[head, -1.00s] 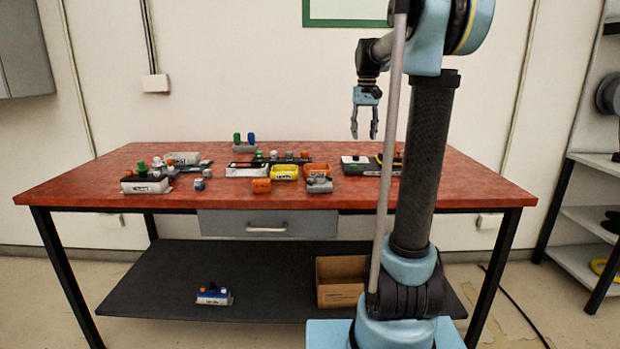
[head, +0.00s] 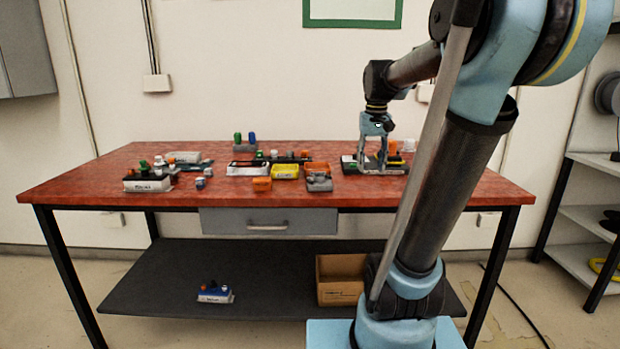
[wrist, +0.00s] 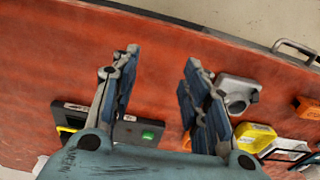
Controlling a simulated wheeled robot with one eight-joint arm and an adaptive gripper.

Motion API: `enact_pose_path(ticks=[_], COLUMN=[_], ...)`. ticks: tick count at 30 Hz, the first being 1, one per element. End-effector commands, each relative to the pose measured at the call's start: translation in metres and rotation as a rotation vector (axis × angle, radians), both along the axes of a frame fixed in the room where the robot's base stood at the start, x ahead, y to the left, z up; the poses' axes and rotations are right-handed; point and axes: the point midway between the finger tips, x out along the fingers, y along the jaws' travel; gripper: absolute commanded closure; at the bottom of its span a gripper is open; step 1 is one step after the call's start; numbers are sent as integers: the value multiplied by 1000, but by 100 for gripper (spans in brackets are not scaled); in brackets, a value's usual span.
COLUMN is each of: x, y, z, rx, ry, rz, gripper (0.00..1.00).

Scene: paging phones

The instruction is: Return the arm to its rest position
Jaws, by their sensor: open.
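My gripper (head: 372,172) hangs pointing down over the right part of the red table (head: 225,203) in the head view. Its two fingers are spread apart. In the wrist view my gripper (wrist: 160,60) is open, with only bare red tabletop seen between the fingertips. A dark device with a green button (wrist: 148,134) lies beside the left finger, partly hidden. A grey unit with knobs (wrist: 237,90) is just right of the right finger. I cannot tell how high the fingertips are above the tabletop. My arm leans to the right in the head view.
A yellow bin (head: 286,172), an orange box (head: 262,184) and several knobbed devices stand mid-table. A white-based device (head: 148,185) is at the left. The table's front left is clear.

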Motion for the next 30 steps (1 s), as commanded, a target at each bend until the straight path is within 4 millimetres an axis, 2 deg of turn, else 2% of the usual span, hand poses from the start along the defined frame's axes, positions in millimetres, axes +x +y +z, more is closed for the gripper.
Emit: enact_pose_path(ticks=[1,6,11,18,24,30], x=[-16,-60,-99,-153,-185,-198], y=[0,0,0,0,0,0], z=[-10,-42,-77,-136,-180,-200], rx=[0,-1,-1,-1,-1,-1], ry=[-7,-31,-53,-87,-110,-120], rz=[0,1,2,3,4,4], gripper=[58,58,58,58,58,58])
